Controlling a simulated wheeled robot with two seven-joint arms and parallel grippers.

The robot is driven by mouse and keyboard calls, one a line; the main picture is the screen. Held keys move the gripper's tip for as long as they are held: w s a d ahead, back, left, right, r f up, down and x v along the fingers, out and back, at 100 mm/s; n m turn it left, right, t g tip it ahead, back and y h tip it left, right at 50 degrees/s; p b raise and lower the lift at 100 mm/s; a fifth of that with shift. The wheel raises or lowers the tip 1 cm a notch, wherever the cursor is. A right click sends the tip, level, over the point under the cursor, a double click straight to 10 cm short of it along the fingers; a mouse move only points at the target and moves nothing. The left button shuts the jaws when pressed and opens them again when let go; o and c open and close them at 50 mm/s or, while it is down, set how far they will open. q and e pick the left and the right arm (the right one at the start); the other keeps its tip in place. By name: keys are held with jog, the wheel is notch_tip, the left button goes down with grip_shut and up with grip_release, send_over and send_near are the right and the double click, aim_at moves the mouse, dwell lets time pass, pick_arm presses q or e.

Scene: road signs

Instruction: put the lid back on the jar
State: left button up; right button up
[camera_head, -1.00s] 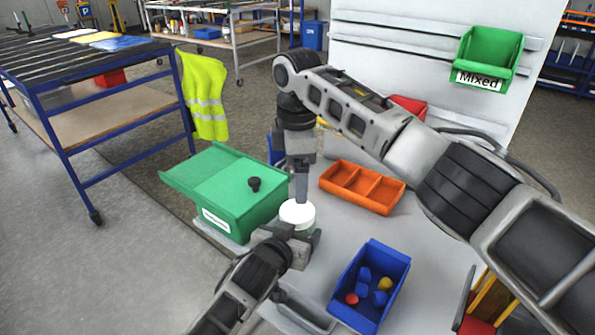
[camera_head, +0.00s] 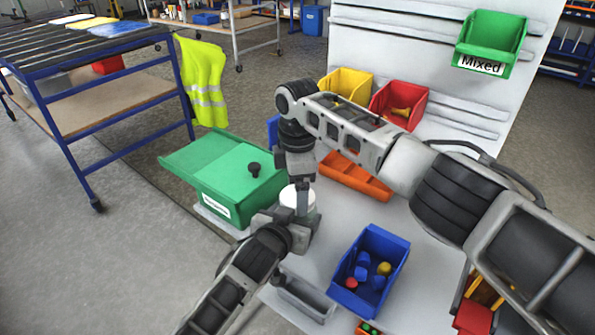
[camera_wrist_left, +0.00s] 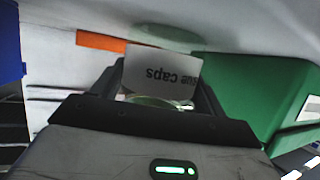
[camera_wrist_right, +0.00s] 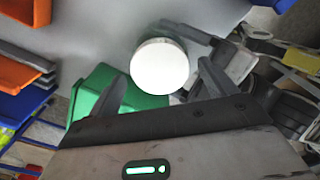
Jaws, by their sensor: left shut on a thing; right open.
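My left gripper (camera_head: 285,222) is shut on the jar (camera_wrist_left: 162,70), whose white label reads "blue caps" upside down in the left wrist view. A round white lid (camera_wrist_right: 160,66) shows from above in the right wrist view and appears to sit on top of the jar. In the head view the lid (camera_head: 289,196) is partly hidden by my right gripper. My right gripper (camera_wrist_right: 158,82) is open, pointing down, with a fingertip on either side of the lid in its own view. I cannot tell whether its fingers touch the lid.
A green box (camera_head: 222,186) with a black knob stands close left of the jar. An orange divided tray (camera_head: 355,178) lies behind my right gripper. A blue bin (camera_head: 385,247) with several small coloured pieces stands at right. Yellow (camera_head: 347,83) and red (camera_head: 402,96) bins are behind.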

jog(key=shift+f, duration=0.4)
jog(key=c, duration=1)
jog(key=m, duration=0.4)
jog(key=shift+a, duration=0.1)
jog(key=m, duration=0.2)
jog(key=shift+m, duration=0.3)
jog(key=o, duration=1.1)
jog(key=shift+s, duration=0.1)
